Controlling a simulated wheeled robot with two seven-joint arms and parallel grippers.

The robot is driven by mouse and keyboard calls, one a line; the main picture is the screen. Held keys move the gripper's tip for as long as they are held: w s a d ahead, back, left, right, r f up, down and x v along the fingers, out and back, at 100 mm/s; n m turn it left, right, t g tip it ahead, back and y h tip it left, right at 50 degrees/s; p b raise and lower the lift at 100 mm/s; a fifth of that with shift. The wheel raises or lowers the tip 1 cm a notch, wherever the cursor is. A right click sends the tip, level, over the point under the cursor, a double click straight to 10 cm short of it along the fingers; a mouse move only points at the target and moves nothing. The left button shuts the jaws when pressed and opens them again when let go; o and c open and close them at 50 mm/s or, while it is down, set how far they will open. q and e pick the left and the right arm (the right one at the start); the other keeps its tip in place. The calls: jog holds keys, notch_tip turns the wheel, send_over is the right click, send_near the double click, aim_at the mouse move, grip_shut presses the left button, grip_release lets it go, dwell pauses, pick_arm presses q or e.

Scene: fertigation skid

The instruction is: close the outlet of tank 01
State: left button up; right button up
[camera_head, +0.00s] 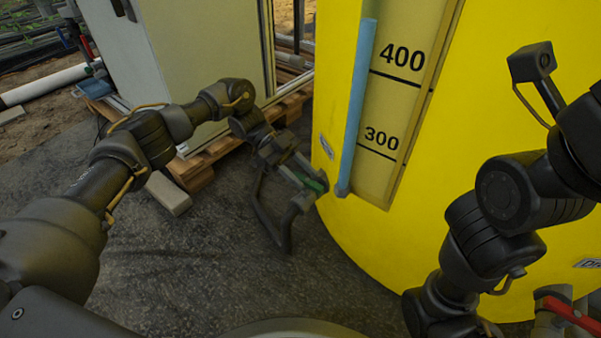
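The yellow tank (400,240) fills the right half of the head view, with a scale reading 400 and 300. A valve with a green handle (316,184) sits low at its left side, on a grey fitting (302,200). My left gripper (294,174) is right at this valve, in front of part of it. Dark fingers and the dark pipe overlap, so I cannot tell whether the gripper is open or touches the handle. My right arm is folded up in front of the tank at the right. I cannot make out its fingers in view.
A dark pipe loop (275,238) hangs below the valve. A pale cabinet (190,60) stands on a wooden pallet (200,176) behind my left arm. A red-handled valve (572,318) is at the lower right. The dark floor at lower middle is clear.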

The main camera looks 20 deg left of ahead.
pick_arm(q)
jog(key=shift+a, duration=0.25)
jog(key=p+v, duration=0.1)
jog(key=v, duration=0.9)
jog(key=shift+a+r, duration=0.25)
dwell(0.4)
